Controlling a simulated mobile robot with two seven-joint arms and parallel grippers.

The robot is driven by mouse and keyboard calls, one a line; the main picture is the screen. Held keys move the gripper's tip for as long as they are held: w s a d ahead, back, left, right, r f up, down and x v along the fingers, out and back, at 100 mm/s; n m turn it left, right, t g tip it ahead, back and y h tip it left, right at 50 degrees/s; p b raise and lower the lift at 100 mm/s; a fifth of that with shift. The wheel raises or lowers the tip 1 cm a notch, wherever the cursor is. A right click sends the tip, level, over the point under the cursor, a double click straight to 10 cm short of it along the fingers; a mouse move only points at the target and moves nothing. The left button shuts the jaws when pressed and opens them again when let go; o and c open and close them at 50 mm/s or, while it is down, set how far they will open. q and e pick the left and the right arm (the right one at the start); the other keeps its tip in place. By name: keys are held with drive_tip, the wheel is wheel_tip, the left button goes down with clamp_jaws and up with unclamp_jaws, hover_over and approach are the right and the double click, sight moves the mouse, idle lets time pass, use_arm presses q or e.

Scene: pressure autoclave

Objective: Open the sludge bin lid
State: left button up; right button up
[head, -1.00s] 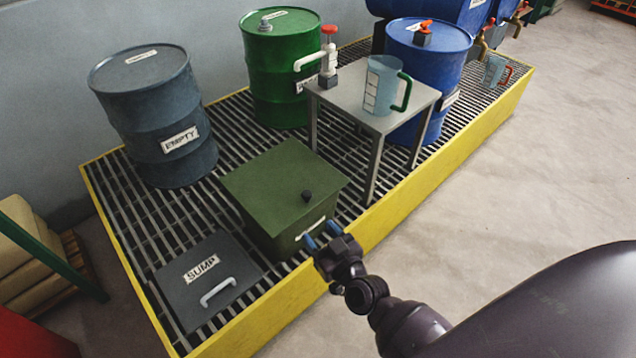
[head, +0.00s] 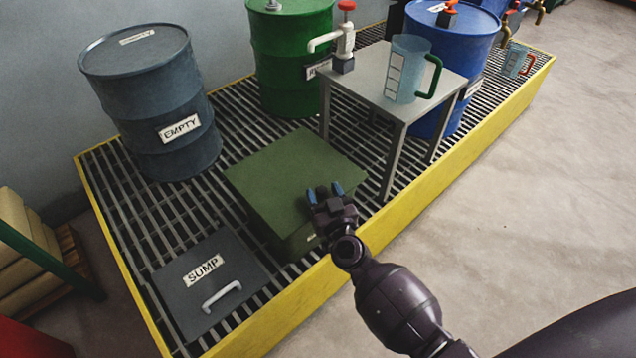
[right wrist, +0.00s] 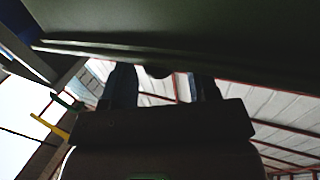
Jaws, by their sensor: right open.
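The sludge bin is a dark green box (head: 275,175) with a flat lid that looks closed, standing on the grated platform. My right gripper (head: 325,190) is over the front right part of the lid, its two blue-tipped fingers apart. The lid's black knob is hidden by the gripper in the head view. In the right wrist view, my right gripper (right wrist: 160,85) shows its two fingers apart below a dark green surface (right wrist: 200,25). A small dark round shape, probably the knob (right wrist: 158,71), shows between them; I cannot tell contact. My left gripper is not in view.
A grey SUMP cover (head: 210,270) with a white handle lies in front left of the bin. A steel table (head: 440,82) with a measuring jug (head: 405,70) stands behind right. A grey EMPTY drum (head: 155,100) stands behind left. A yellow rim (head: 420,190) edges the platform.

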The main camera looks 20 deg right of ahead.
sight(319, 183)
drive_tip(key=shift+w+d+b, duration=0.1)
drive_tip(key=shift+w+b, duration=0.2)
drive_tip(key=shift+w, duration=1.4)
drive_tip(key=shift+r, duration=0.1)
clamp_jaws()
